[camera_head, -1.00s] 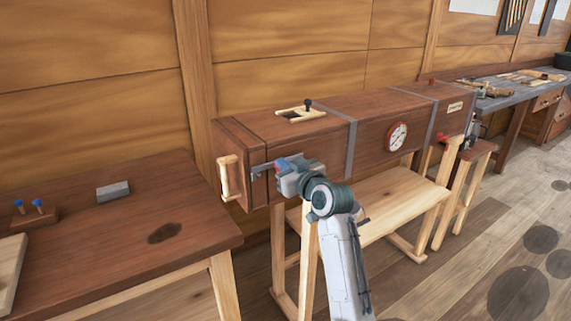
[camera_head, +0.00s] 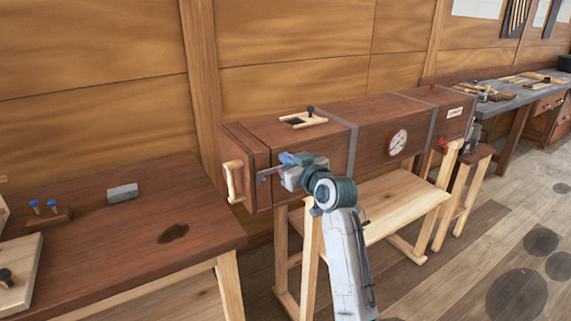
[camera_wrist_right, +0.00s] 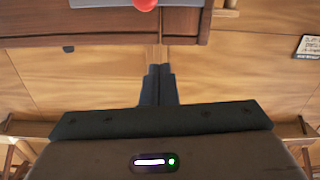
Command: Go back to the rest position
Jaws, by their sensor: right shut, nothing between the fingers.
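My right gripper (camera_head: 268,174) is shut and empty. In the head view its fingers overlap the near end of a long brown wooden box (camera_head: 300,168), close to the light wooden handle (camera_head: 233,181); I cannot tell whether they touch it. In the right wrist view the two dark fingers of my right gripper (camera_wrist_right: 158,72) lie together with nothing between them, against the light wooden wall. My left gripper is not in view.
The box stands on a pale wooden trestle (camera_head: 390,208) and bears a dial (camera_head: 397,142). A brown table (camera_head: 110,240) at left holds a grey block (camera_head: 122,193) and blue-topped pegs (camera_head: 44,207). A grey workbench (camera_head: 510,95) is at the back right. Plank floor at right is open.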

